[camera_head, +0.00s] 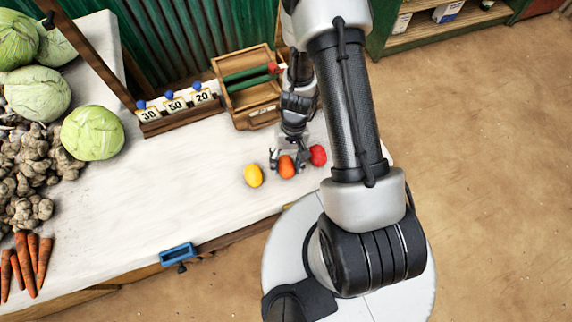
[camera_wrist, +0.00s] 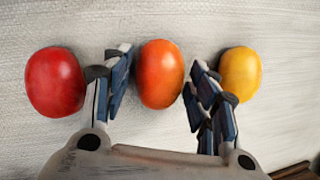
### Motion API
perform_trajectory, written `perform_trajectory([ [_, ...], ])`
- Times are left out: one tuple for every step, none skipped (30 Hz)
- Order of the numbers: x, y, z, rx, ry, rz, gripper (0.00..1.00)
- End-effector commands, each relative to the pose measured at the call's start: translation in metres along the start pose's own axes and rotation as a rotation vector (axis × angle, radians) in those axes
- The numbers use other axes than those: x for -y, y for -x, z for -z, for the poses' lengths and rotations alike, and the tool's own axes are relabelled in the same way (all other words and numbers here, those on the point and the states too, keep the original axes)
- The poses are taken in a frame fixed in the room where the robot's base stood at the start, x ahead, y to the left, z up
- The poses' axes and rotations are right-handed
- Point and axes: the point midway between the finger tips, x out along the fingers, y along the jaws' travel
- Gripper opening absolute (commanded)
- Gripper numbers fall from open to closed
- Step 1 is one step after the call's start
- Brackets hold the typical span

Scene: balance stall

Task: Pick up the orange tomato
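The orange tomato (camera_head: 286,167) sits on the white table, between a yellow tomato (camera_head: 254,176) and a red tomato (camera_head: 318,155). In the wrist view the orange tomato (camera_wrist: 160,74) is in the middle, just ahead of and between the fingertips. My gripper (camera_wrist: 156,72) is open, with one finger in the gap between the red tomato (camera_wrist: 55,82) and the orange one. The other finger is in the gap between the orange tomato and the yellow tomato (camera_wrist: 240,74). In the head view my gripper (camera_head: 287,158) is low over the table at the orange tomato.
A wooden crate (camera_head: 251,112) with green and red items stands behind the tomatoes. A rack with number cards (camera_head: 175,107) is left of it. Cabbages (camera_head: 92,133), ginger and carrots (camera_head: 30,262) lie at left. The table's middle (camera_head: 185,180) is clear. A blue clamp (camera_head: 177,254) is on the front edge.

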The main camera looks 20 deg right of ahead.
Motion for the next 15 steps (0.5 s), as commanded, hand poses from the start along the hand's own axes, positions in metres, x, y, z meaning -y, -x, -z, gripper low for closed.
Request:
perform_trajectory([
  [0.0,0.0001,0.0001,0.0,0.0,0.0,0.47],
  [0.0,0.0001,0.0001,0.0,0.0,0.0,0.45],
  [0.0,0.0001,0.0001,0.0,0.0,0.0,0.43],
  [0.0,0.0001,0.0001,0.0,0.0,0.0,0.41],
  [0.0,0.0001,0.0001,0.0,0.0,0.0,0.39],
  [0.0,0.0001,0.0001,0.0,0.0,0.0,0.36],
  [0.0,0.0001,0.0001,0.0,0.0,0.0,0.34],
  [0.0,0.0001,0.0001,0.0,0.0,0.0,0.32],
  [0.0,0.0001,0.0001,0.0,0.0,0.0,0.29],
  [0.0,0.0001,0.0001,0.0,0.0,0.0,0.27],
  [-0.0001,0.0,0.0001,0.0,0.0,0.0,0.25],
  [-0.0001,0.0,0.0001,0.0,0.0,0.0,0.23],
  [-0.0001,0.0,0.0001,0.0,0.0,0.0,0.21],
  [-0.0001,0.0,0.0001,0.0,0.0,0.0,0.19],
  [0.0,0.0001,0.0001,0.0,0.0,0.0,0.18],
])
